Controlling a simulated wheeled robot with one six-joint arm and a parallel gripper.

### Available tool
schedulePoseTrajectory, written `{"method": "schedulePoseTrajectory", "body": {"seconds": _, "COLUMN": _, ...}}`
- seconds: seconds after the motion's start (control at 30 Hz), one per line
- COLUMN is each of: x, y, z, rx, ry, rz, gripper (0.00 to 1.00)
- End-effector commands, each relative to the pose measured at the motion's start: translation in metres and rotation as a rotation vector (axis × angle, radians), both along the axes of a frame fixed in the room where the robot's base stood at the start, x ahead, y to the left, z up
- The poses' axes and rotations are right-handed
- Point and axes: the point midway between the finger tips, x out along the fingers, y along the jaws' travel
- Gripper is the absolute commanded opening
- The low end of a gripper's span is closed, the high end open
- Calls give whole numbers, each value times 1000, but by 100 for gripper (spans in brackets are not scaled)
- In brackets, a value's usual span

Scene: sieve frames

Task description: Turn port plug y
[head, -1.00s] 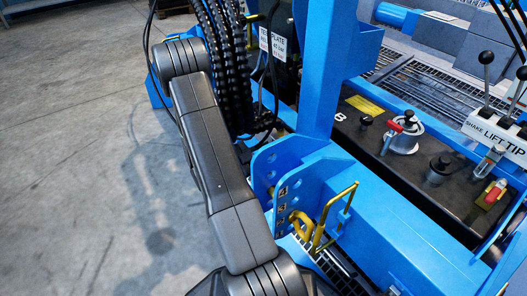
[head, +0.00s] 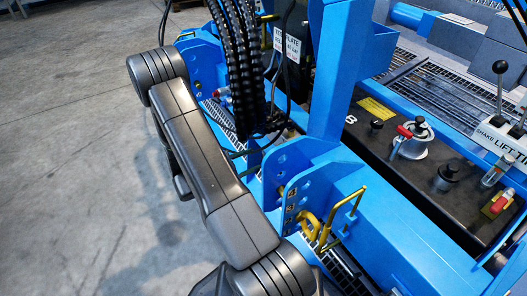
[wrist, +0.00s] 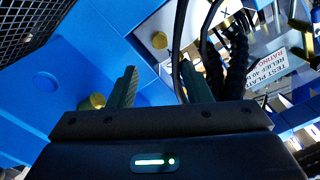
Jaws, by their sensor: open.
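My gripper (wrist: 158,80) is open and empty in the wrist view, its two dark green fingers pointing up the picture. A second brass-coloured one (wrist: 95,101) shows left of the left finger, close to the gripper body. No contact with the fingers shows. In the head view my gripper is out of sight, and no port plug is clearly seen.
Black hoses (head: 240,70) hang beside a white plate label (head: 287,43); hoses also cross behind the right finger. A blue post (head: 335,70) and a bracket with a yellow handle (head: 345,215) stand right of my arm. Grey floor at left is open.

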Motion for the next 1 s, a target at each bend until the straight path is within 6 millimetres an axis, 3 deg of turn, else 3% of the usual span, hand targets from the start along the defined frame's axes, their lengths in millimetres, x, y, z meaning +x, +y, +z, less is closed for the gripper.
{"method": "schedulePoseTrajectory", "body": {"seconds": 0.2, "x": -18, "y": 27, "z": 1, "rx": -1, "ry": 1, "rz": 2, "gripper": 45}}
{"method": "schedulePoseTrajectory", "body": {"seconds": 0.4, "x": -23, "y": 34, "z": 0, "rx": -1, "ry": 1, "rz": 0, "gripper": 45}}
{"method": "schedulePoseTrajectory", "body": {"seconds": 0.77, "x": -22, "y": 32, "z": -1, "rx": -1, "ry": 1, "rz": -1, "gripper": 45}}
{"method": "schedulePoseTrajectory", "body": {"seconds": 1.0, "x": -7, "y": 9, "z": -3, "rx": 0, "ry": 0, "rz": -6, "gripper": 45}}
